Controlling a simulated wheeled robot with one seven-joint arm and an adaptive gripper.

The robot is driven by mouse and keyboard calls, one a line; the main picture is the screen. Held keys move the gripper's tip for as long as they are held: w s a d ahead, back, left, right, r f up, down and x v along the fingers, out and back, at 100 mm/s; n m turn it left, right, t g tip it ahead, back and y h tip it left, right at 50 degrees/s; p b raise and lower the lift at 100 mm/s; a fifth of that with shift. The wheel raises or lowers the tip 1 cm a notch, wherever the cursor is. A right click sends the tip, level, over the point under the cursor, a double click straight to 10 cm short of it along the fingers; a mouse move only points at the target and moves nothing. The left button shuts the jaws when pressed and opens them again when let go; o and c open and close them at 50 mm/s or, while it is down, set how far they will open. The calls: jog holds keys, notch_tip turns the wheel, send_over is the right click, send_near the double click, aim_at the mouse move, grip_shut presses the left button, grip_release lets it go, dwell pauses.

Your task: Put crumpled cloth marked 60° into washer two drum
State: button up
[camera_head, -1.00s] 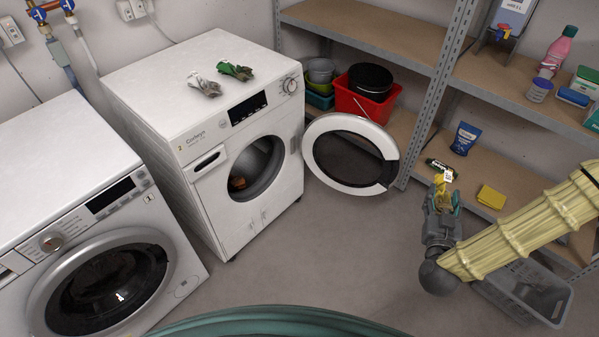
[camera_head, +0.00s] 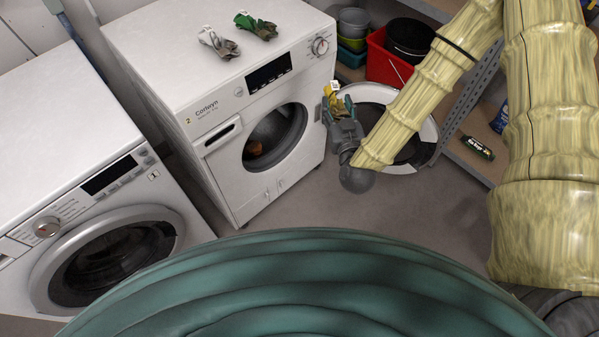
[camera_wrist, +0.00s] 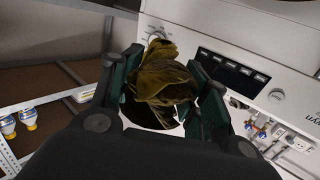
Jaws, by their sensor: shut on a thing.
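Washer two (camera_head: 208,143), marked with a 2, stands at the centre left in the head view with its round door (camera_head: 428,135) swung open to the right. Inside its drum (camera_head: 281,128) lies an orange-brown item. My gripper (camera_head: 338,100) is in front of the open door, right of the drum opening. It is shut on a crumpled yellow-olive cloth (camera_wrist: 164,75), which shows between the fingers in the wrist view. A 60° mark on it cannot be read. Two more crumpled cloths, one grey-beige (camera_head: 218,43) and one green (camera_head: 256,26), lie on top of washer two.
Another washer (camera_head: 75,200) with its door shut stands at the left. A metal shelf (camera_head: 470,95) with a red bucket (camera_head: 386,62) and a dark tube (camera_head: 477,148) is at the right. Open floor (camera_head: 320,205) lies in front of washer two.

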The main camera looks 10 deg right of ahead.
jog(key=s+a+f+n+g+y+b, duration=0.1)
jog(key=s+a+f+n+y+b, duration=0.1)
jog(key=f+b, duration=0.7)
jog(key=s+a+f+n+g+y+b, duration=0.1)
jog(key=a+f+y+b, duration=0.15)
jog(key=f+b, duration=0.65)
jog(key=s+a+f+n+g+y+b, duration=0.2)
jog(key=a+f+b, duration=0.1)
jog(key=f+b, duration=0.6)
jog(key=r+b+x, duration=0.1)
jog(key=b+x, duration=0.9)
jog(key=x, duration=3.1)
jog(key=shift+w, duration=0.5)
jog(key=shift+a+r, duration=0.1)
jog(key=shift+r, duration=0.05)
jog(key=shift+f+b, duration=0.95)
jog(key=shift+f, duration=1.65)
jog(key=o, duration=1.1)
